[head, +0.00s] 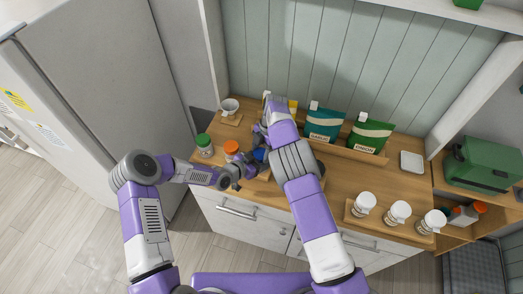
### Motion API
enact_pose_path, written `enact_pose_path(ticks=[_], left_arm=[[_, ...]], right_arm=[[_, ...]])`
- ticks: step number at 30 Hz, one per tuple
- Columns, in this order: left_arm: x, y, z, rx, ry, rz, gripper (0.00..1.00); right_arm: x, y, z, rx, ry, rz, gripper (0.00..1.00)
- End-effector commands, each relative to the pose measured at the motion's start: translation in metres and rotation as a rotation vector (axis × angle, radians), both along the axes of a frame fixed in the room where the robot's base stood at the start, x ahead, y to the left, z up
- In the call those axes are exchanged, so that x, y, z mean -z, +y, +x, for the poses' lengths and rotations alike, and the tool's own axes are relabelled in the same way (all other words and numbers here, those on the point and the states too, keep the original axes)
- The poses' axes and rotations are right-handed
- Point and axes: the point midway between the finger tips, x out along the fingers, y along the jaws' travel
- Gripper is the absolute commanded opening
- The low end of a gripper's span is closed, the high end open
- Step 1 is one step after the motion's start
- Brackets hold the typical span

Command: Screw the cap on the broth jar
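Small jars stand at the left of the wooden counter (336,187): one with a green cap (204,140) and one with an orange cap (231,146). A blue piece (259,155), perhaps a cap, shows to their right, partly hidden by my grippers. I cannot tell which jar holds broth. My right gripper (258,134) is above the counter just behind the blue piece; its fingers are small and partly hidden by its own arm. My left gripper (246,170) is low at the counter's front, close to the blue piece. Whether either grips anything is unclear.
Yellow, teal (323,125) and green (370,135) pouches stand along the back. A white cup (230,106) is at back left. Three white-lidded jars stand on a wooden tray (381,226) at front right. A white dish (411,162) and green box (484,165) are right.

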Motion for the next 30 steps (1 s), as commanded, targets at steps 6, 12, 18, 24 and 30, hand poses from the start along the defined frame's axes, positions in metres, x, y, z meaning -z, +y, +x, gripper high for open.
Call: enact_pose_path(ticks=[6,12,18,24,30], left_arm=[[-0.004,0.000,0.002,-0.001,-0.010,-0.003,0.00],[-0.004,0.000,0.002,-0.001,-0.010,-0.003,0.00],[-0.004,0.000,0.002,-0.001,-0.010,-0.003,0.00],[-0.004,0.000,0.002,-0.001,-0.010,-0.003,0.00],[-0.004,0.000,0.002,-0.001,-0.010,-0.003,0.00]], right_arm=[[-0.001,0.000,0.000,0.001,-0.002,0.000,0.66],[-0.001,0.000,0.000,0.001,-0.002,0.001,0.85],[-0.002,0.000,0.000,0.001,-0.002,0.001,0.85],[-0.025,0.000,0.001,0.001,-0.005,0.003,0.85],[-0.044,0.000,0.001,0.000,-0.002,0.002,0.85]])
